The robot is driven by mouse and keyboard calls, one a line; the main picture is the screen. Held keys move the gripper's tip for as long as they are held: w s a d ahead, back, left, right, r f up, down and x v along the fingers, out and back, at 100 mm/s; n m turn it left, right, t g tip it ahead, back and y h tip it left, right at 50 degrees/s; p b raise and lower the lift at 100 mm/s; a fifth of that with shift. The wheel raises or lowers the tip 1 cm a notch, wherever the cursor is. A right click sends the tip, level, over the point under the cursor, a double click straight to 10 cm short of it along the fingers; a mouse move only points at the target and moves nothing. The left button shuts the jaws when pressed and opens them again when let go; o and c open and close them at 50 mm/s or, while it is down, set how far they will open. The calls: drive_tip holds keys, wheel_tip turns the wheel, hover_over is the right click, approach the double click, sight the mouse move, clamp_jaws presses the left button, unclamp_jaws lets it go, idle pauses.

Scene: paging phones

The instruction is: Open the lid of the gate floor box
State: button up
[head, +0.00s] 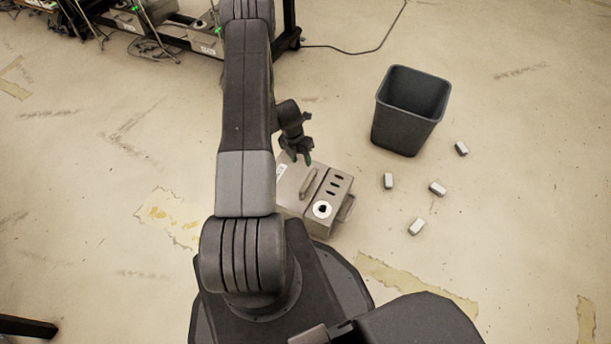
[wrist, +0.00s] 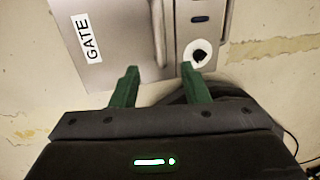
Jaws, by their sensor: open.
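The gate floor box (head: 326,187) is a grey metal box on the floor, partly hidden behind my arm in the head view. Its lid (wrist: 125,62) bears a white GATE label (wrist: 86,38) and appears to lie flat. A raised bar handle (head: 308,184) runs along the lid's edge and also shows in the wrist view (wrist: 158,25). Beside it is a panel with dark slots and a white round socket (head: 322,209). My gripper (head: 302,160) is at the box's far side. In the wrist view its green fingers (wrist: 159,68) are apart and empty, with the handle ahead between them.
A dark grey bin (head: 405,135) stands open to the right of the box. Several small pale blocks (head: 388,181) lie on the floor near it. Equipment and cables (head: 180,30) are at the back left. The floor at far right is mostly clear.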

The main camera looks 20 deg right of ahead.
sight(307, 180)
drive_tip(key=f+b, duration=0.1)
drive_tip(key=f, duration=0.3)
drive_tip(key=s+d+f+b, duration=0.1)
drive_tip(key=f, duration=0.2)
drive_tip(key=f+b, duration=0.1)
drive_tip(key=f, duration=0.3)
drive_tip(key=shift+s+d+f, duration=0.25)
drive_tip(key=shift+s+f, duration=0.1)
drive_tip(key=shift+s, duration=0.05)
clamp_jaws()
